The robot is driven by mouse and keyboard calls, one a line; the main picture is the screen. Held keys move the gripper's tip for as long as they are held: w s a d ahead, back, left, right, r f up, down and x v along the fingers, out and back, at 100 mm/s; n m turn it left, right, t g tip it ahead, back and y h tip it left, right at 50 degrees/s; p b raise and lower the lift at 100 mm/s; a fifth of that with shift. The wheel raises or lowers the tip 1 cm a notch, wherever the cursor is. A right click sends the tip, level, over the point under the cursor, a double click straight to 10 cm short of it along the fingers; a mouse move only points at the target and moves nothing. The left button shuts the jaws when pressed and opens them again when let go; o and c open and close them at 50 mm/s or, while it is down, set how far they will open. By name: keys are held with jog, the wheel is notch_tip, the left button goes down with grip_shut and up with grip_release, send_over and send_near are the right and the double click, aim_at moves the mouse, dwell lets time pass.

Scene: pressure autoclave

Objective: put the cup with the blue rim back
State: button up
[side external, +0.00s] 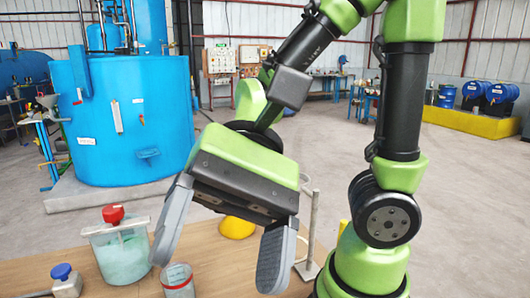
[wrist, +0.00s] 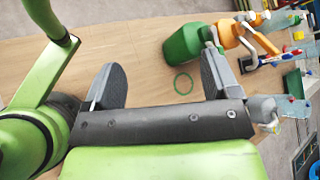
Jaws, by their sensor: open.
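My gripper (side external: 218,252) is open and empty, its two grey fingers spread wide and pointing down above the wooden table. A small clear cup (side external: 179,283) stands at the front of the table in the side view, below and between the fingers, nearer the left one. It has a reddish patch inside or on its wall, and its rim colour is hard to tell. No clearly blue rim shows in either view. A thin green ring (wrist: 183,83) shows on the table near the right finger.
A clear vessel with a red-knobbed lid (side external: 119,247) and a blue-knobbed item (side external: 66,281) stand left of the cup. A yellow dome (side external: 237,228) and a metal stand (side external: 309,242) are behind. In the wrist view, a green container (wrist: 184,44) lies beyond the ring.

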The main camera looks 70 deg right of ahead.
jog(key=w+d+r+n+t+h, duration=0.1)
jog(key=d+n+t+h, duration=0.1)
jog(key=d+t+h, duration=0.2)
jog(key=w+d+r+n+t+h, duration=0.1)
jog(key=d+t+h, duration=0.4)
jog(key=d, duration=0.5)
jog(key=shift+w+r+n+t, duration=0.15)
jog(key=shift+r+n+t, duration=0.25)
jog(key=shift+n, duration=0.2)
dwell(1.1)
